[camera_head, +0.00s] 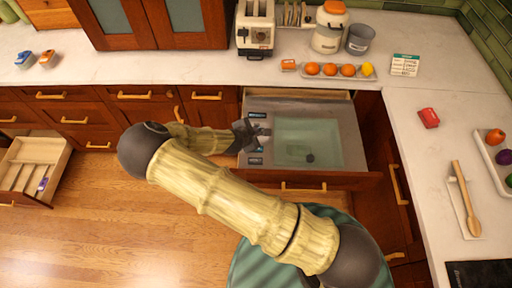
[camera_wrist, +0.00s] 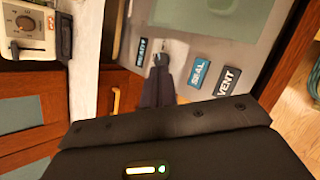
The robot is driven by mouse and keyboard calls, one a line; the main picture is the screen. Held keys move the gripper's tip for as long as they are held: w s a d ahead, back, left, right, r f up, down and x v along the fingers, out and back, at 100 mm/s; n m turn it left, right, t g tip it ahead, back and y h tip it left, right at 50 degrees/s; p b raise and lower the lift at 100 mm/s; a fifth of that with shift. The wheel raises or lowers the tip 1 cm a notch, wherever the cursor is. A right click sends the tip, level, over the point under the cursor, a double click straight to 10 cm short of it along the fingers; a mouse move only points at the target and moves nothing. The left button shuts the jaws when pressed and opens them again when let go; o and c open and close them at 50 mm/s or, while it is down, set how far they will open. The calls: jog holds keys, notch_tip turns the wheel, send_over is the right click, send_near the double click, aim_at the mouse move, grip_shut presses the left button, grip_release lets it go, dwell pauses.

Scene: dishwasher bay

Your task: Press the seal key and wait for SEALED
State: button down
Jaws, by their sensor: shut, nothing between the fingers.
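An open drawer unit (camera_head: 347,125) holds a metal panel with a pale green, see-through window (camera_head: 300,135). On its left strip are a dark label reading READY (camera_wrist: 142,51), a blue key marked SEAL (camera_wrist: 200,73) and a dark key marked VENT (camera_wrist: 228,83). The SEAL key also shows in the head view (camera_head: 254,149). My gripper (camera_wrist: 161,60) is shut and empty, its tips over the strip between READY and SEAL, nearer READY. I cannot tell whether the tips touch the panel. In the head view my gripper (camera_head: 262,132) partly covers the strip.
A small red object (camera_head: 429,117) lies on the right counter. Another drawer (camera_head: 37,160) stands open at left.

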jog(key=shift+f, duration=0.15)
notch_tip(320, 180, down, 9)
jog(key=b, duration=0.6)
jog(key=shift+r+b, duration=0.2)
jog(key=shift+b, duration=0.1)
dwell(1.7)
jog(key=shift+f, duration=0.4)
jog(key=shift+f+b, duration=0.45)
jog(key=shift+b, duration=0.1)
dwell(0.6)
jog(key=shift+r, duration=0.15)
jog(key=shift+r+p, duration=0.7)
jog(key=shift+r, duration=0.05)
jog(key=shift+r+p, duration=1.85)
jog(key=shift+r, duration=0.65)
